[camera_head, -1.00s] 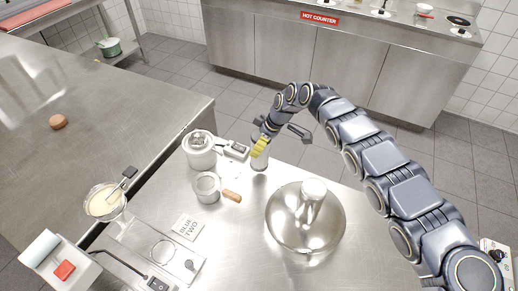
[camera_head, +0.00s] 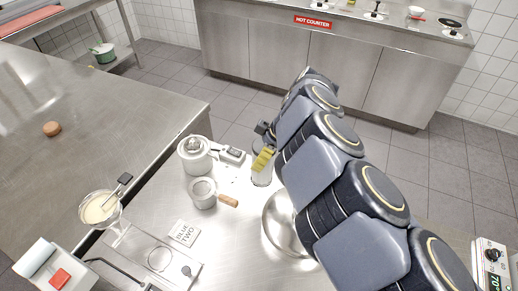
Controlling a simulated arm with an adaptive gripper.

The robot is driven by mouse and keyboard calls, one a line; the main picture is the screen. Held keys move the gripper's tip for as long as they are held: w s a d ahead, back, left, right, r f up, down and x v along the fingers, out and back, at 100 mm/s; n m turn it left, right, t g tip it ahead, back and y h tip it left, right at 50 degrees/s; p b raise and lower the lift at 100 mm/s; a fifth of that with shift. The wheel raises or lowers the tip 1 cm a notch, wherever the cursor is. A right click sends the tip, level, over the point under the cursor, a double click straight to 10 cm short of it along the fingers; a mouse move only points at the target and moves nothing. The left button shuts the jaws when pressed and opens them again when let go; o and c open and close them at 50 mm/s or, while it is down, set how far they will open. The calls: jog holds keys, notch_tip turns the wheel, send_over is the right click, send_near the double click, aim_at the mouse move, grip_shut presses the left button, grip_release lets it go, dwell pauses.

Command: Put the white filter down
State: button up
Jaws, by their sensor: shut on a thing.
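My gripper (camera_head: 264,158), with yellow finger pads, is at the upper middle of the head view, over the back edge of the steel counter (camera_head: 150,212). It is shut on a pale, whitish cylinder (camera_head: 261,178), which looks like the white filter. The cylinder is upright below the pads, and its upper part is hidden by them. I cannot tell whether its bottom touches the counter.
A shiny steel bowl (camera_head: 279,222) is partly hidden by my arm. A "BLUE TWO" card (camera_head: 185,233) lies nearer.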

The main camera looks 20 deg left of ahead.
jog(key=shift+s+d+r, duration=0.4)
jog(key=shift+s+d, duration=0.1)
jog(key=shift+s, duration=0.15)
jog(key=shift+s+d+r, duration=0.35)
jog(key=shift+s+d, duration=0.1)
jog(key=shift+s, duration=0.25)
jog(key=shift+s+d+r, duration=0.4)
jog(key=shift+s+d, duration=0.1)
jog(key=shift+s, duration=0.15)
